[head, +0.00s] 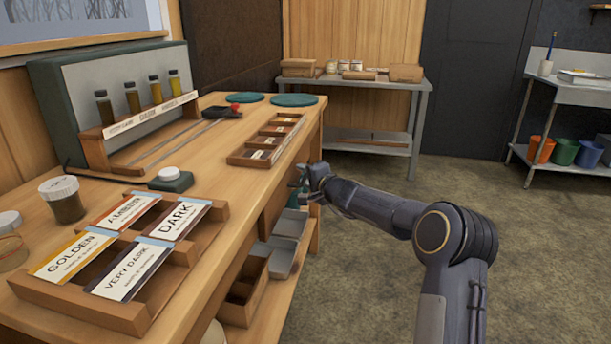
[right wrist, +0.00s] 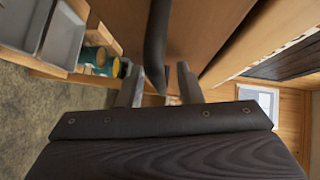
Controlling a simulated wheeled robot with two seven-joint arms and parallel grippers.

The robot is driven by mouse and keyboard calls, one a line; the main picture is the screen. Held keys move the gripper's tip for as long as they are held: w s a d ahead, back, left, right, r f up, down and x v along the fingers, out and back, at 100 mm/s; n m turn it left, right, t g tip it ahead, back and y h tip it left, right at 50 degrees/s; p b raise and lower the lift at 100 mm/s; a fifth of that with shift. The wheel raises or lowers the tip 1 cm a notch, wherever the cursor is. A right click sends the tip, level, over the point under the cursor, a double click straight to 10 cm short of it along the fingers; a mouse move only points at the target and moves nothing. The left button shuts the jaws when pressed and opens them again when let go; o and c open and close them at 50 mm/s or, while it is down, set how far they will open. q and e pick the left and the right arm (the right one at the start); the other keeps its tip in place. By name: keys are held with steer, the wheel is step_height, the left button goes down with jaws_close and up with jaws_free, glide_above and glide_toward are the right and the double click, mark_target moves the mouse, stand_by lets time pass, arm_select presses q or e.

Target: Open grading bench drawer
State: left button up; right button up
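The wooden grading bench (head: 225,185) runs along the left of the head view. My right gripper (head: 308,182) is at its front side, below the top edge. In the right wrist view, a dark bar handle (right wrist: 158,35) runs in front of the wooden drawer front (right wrist: 205,28). The two fingers of the right gripper (right wrist: 160,82) are apart, one on each side of the bar. A gap shows beside the right finger; I cannot tell whether the left finger touches the bar. In the head view the arm and bench edge hide the handle. My left gripper is not in view.
Grey bins (head: 290,224) and a wooden box (head: 244,292) sit low under the bench top. A label rack (head: 75,300), a jar (head: 66,205) and a sample tray (head: 240,158) stand on top. The floor (head: 385,260) to the right is clear.

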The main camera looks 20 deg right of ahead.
jaws_close()
steer(key=shift+s+d, duration=0.1)
steer(key=s+d+b, duration=0.3)
steer(key=s+d, duration=1.2)
steer(key=d, duration=0.4)
steer(key=shift+d+b, duration=0.3)
steer(key=shift+b, duration=0.1)
steer(key=shift+f, duration=0.1)
jaws_free()
